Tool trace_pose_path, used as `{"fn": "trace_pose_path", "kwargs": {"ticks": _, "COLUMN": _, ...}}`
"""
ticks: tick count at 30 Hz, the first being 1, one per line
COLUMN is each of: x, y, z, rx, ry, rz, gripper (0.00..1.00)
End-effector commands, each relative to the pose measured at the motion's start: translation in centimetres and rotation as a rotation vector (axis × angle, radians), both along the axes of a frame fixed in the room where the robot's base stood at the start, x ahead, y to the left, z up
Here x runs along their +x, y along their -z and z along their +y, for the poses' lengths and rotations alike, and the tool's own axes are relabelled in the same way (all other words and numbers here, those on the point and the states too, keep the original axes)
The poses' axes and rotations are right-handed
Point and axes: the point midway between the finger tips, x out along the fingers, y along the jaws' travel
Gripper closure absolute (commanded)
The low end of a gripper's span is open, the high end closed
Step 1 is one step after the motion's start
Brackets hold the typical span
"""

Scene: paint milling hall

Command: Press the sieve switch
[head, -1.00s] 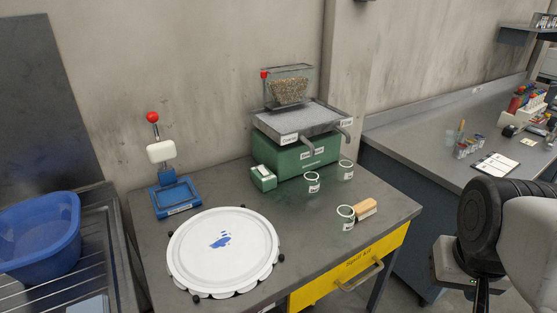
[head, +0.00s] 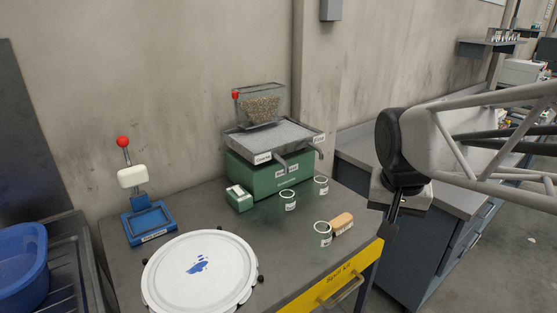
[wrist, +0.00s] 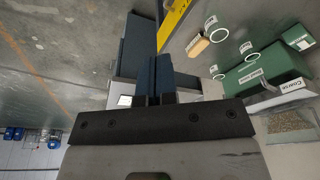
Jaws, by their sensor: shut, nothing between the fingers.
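The sieve (head: 275,172) is a green machine with a grey tray top and labelled spouts on the bench. A small green box with a white top (head: 239,198), which looks like the sieve switch, sits at its front left. My gripper (head: 393,222) is to the right of the bench, well apart from the switch and sieve. Its fingers are shut and empty, shown pressed together in the wrist view (wrist: 157,65). The sieve's green body (wrist: 265,68) and the small green box (wrist: 299,37) show at the right of the wrist view.
Several small labelled cups, such as one (head: 322,234) beside a wooden-handled brush (head: 342,222), stand in front of the sieve. A round white lid (head: 198,270) and a blue press (head: 150,222) are left. A yellow drawer (head: 330,284) fronts the bench. A grey counter (head: 440,190) stands behind my gripper.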

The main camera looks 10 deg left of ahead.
Motion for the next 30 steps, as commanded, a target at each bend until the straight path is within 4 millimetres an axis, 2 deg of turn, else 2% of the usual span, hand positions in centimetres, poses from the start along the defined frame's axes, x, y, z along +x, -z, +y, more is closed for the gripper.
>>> {"fn": "trace_pose_path", "kwargs": {"ticks": 3, "x": 2.4, "y": -0.6, "z": 1.3, "rx": -0.001, "ry": 0.026, "rz": 0.003, "gripper": 1.0}}
{"fn": "trace_pose_path", "kwargs": {"ticks": 17, "x": 11.0, "y": -2.0, "z": 7.1, "rx": -0.002, "ry": 0.144, "rz": 0.005, "gripper": 1.0}}
{"fn": "trace_pose_path", "kwargs": {"ticks": 30, "x": 18.7, "y": -1.9, "z": 14.2, "rx": -0.005, "ry": 0.254, "rz": -0.006, "gripper": 1.0}}
